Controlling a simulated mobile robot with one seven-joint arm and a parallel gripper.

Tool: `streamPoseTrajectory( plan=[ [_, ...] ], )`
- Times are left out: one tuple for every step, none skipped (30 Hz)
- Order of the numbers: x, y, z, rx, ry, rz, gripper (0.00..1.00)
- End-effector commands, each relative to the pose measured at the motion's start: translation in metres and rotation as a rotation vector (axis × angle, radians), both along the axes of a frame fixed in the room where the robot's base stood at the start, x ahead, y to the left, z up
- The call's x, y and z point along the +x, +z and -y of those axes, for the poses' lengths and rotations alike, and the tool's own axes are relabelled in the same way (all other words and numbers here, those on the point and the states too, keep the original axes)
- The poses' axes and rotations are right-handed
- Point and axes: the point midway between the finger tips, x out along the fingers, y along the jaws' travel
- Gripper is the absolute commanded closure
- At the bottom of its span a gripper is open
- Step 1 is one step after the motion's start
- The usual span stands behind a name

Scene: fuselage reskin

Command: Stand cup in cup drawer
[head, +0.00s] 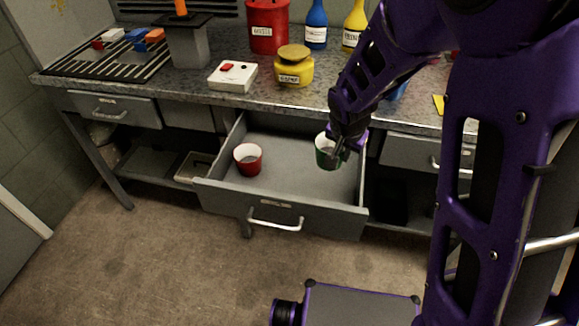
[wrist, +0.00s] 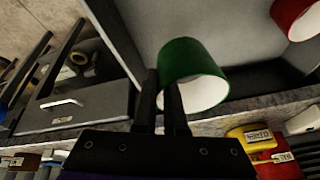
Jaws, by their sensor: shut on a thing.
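A green cup with a white inside (head: 325,152) is held at the right side of the open drawer in the head view. It also shows in the wrist view (wrist: 190,58), its wall between the two dark fingers. My gripper (head: 338,152) is shut on the cup's wall; its fingers also show in the wrist view (wrist: 162,95). The open drawer (head: 285,212) hangs out below the counter. A red cup (head: 248,160) stands upright in its left part. I cannot tell whether the green cup touches the drawer floor.
Closed drawers (head: 115,108) flank the open one. The drawer's middle and front floor are clear.

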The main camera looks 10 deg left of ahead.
Motion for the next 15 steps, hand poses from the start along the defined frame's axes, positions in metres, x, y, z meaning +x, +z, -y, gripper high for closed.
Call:
streamPoseTrajectory(
  plan=[
    [0.000,-0.005,0.000,-0.001,0.001,-0.001,1.00],
    [-0.001,-0.010,0.000,-0.002,0.001,-0.003,1.00],
    [-0.001,-0.017,0.000,-0.004,0.003,-0.004,1.00],
    [-0.001,-0.023,0.000,-0.003,0.003,-0.004,1.00],
    [-0.001,-0.029,0.000,-0.004,0.002,-0.004,1.00],
    [-0.001,-0.037,0.000,-0.004,0.003,-0.004,1.00],
    [-0.001,-0.043,0.000,-0.004,0.003,-0.004,1.00],
    [-0.001,-0.048,0.000,-0.004,0.003,-0.004,1.00],
    [-0.001,-0.054,0.000,-0.003,0.003,-0.004,1.00],
    [-0.001,-0.057,0.000,-0.003,0.002,-0.003,1.00],
    [-0.001,-0.060,0.000,-0.002,0.002,-0.003,1.00],
    [0.000,-0.063,0.000,-0.002,0.001,-0.002,1.00],
    [0.000,-0.064,0.000,-0.002,0.001,-0.002,1.00],
    [0.000,-0.066,0.000,-0.002,0.001,-0.002,1.00],
    [0.000,-0.069,0.000,-0.003,0.002,-0.002,1.00]
  ],
)
